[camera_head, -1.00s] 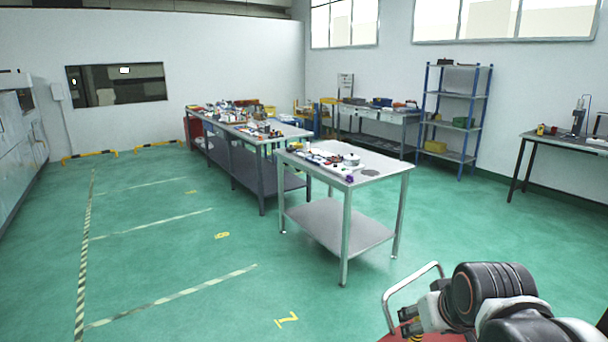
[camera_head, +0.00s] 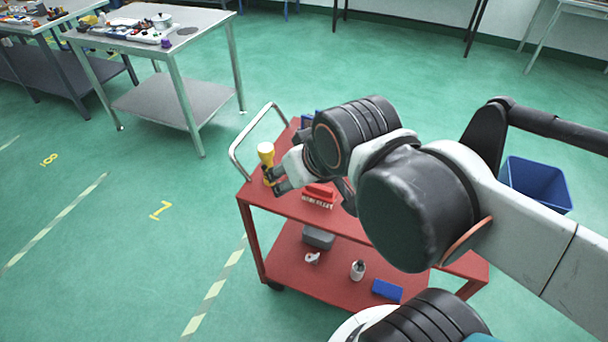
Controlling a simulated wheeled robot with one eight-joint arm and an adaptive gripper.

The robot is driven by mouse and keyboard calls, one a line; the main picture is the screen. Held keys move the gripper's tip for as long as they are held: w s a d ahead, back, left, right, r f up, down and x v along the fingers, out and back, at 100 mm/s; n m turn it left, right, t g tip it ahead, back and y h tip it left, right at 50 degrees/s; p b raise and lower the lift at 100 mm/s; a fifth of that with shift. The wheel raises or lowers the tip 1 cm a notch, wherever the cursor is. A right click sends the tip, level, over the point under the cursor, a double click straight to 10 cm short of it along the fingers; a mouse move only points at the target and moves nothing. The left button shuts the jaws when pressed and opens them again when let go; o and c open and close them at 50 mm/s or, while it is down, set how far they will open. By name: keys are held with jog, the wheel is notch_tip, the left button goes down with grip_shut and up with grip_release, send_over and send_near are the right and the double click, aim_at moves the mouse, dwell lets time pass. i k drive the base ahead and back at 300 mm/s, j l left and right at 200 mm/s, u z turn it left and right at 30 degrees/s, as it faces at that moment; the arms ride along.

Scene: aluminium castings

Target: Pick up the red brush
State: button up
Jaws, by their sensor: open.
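A small red object that looks like the red brush (camera_head: 319,191) lies on the top shelf of the red cart (camera_head: 290,208), with a pale, uneven strip along its lower side. My gripper (camera_head: 274,181) is over the left part of that shelf, to the left of the red brush and apart from it. Its fingers are open and point left. My arm hides the right part of the top shelf.
The cart's lower shelf holds a grey box (camera_head: 318,237), a white item (camera_head: 312,257), a bottle (camera_head: 358,270) and a blue block (camera_head: 387,290). A blue bin (camera_head: 537,184) is on the right. A metal table (camera_head: 205,22) stands at upper left. Green floor between is clear.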

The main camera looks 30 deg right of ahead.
aim_at(314, 191)
jog(key=i+j+z, duration=0.1)
jog(key=j+z, duration=0.55)
jog(key=k+l+z, duration=0.1)
jog(key=l+z, duration=0.15)
jog(key=i+j+u, duration=0.15)
jog(key=j+u, duration=0.15)
jog(key=j, duration=0.05)
